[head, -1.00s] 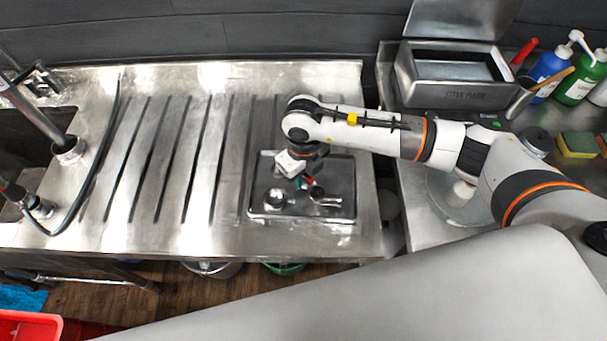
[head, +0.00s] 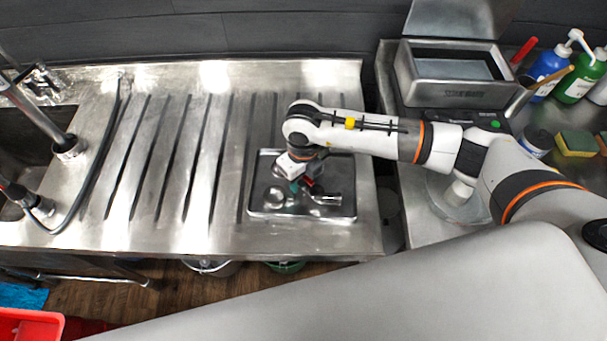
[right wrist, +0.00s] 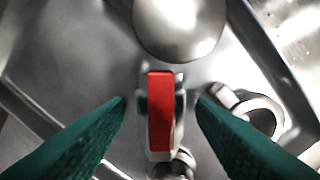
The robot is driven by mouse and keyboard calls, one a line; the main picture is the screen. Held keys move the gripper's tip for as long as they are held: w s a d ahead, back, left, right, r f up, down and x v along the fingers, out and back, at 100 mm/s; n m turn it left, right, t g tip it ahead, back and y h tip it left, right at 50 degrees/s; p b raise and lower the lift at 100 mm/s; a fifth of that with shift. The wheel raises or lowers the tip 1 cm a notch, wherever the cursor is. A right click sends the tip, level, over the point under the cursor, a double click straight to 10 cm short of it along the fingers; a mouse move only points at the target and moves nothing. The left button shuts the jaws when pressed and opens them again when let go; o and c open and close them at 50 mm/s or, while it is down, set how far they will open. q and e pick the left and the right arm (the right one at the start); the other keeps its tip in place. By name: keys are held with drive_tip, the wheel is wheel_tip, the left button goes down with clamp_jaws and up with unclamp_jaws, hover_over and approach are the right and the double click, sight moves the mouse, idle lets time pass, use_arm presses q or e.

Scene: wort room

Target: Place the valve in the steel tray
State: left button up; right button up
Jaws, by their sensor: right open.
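My right gripper (head: 299,184) is low over the tray. In the right wrist view its two green fingers are open, one on each side of the valve, with a gap on both sides. A rounded shiny metal piece (right wrist: 180,22) lies beyond the valve, and a ring-shaped metal piece (right wrist: 258,113) lies to its right. The gripper partly hides the valve in the head view. My left gripper is not in view.
The tray stands at the right end of a grooved steel drainboard (head: 170,150), clear to its left. A sink with taps and a black hose is at far left. An open steel box (head: 458,95), bottles and sponges (head: 577,143) are on the right counter.

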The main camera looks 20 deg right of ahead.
wheel_tip(320, 180, up, 12)
drive_tip(key=b, duration=0.2)
drive_tip(key=shift+f, duration=0.1)
idle(0.5)
